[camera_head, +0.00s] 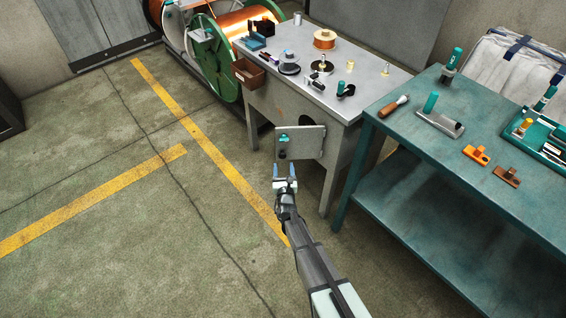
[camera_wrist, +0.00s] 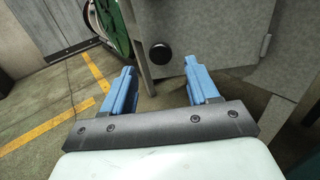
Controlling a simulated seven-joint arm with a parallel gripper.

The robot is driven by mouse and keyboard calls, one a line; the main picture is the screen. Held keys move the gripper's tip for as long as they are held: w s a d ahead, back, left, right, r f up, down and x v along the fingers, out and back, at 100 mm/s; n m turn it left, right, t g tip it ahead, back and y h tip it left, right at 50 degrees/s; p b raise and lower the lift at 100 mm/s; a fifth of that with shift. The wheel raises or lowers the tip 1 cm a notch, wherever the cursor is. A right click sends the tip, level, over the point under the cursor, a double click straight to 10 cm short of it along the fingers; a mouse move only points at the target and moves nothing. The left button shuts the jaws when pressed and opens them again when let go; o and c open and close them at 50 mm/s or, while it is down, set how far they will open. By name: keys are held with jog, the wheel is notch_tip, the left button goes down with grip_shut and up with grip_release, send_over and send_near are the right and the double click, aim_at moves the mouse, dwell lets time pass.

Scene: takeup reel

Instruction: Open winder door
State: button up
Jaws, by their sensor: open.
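The winder door is a small grey panel (camera_head: 308,144) below the front of the grey bench. It fills the upper middle of the wrist view (camera_wrist: 215,35), where a hinge-like part shows at its right edge. The knob lies ahead, between the fingers in the picture, apparently not gripped. I cannot tell how far the door stands open.
The grey bench (camera_head: 375,85) carries spools and small parts. A brown bin (camera_head: 249,73) hangs at its left end, beside a large green reel (camera_head: 214,62). A teal workbench (camera_head: 470,150) with tools stands close on the right. The floor to the left is clear.

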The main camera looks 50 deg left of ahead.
jog(key=v, duration=0.8)
jog(key=shift+s+d, duration=0.25)
jog(key=shift+d, duration=0.05)
